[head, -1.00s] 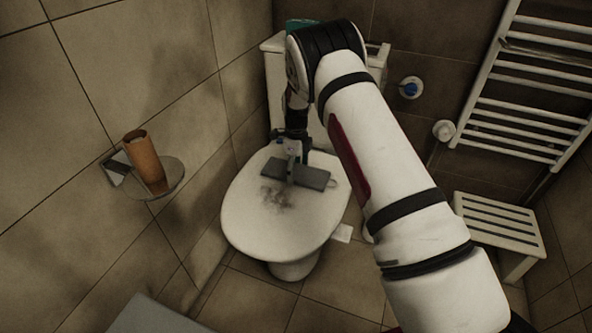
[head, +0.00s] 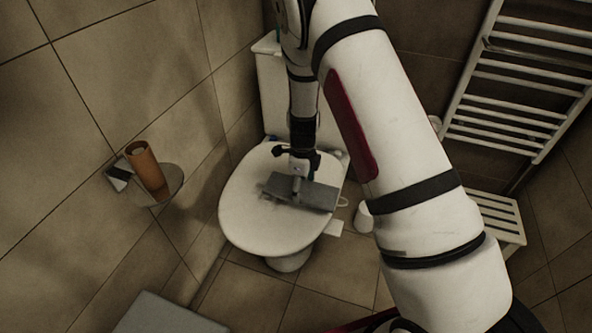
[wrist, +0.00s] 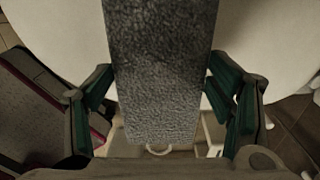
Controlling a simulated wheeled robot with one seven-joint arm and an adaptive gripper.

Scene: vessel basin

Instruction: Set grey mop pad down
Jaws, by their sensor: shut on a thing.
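The grey mop pad (head: 312,195) is a flat rectangle with a short upright grip, over the right-hand middle of the white toilet lid (head: 258,222). My gripper (head: 298,167) points down and is shut on the pad's grip from above. The dark smudge seen earlier on the lid is largely hidden by the pad.
A towel radiator (head: 510,90) and a slatted white stool (head: 500,218) are at right. A grey surface (head: 165,315) is at the lower left. The lid's front is clear.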

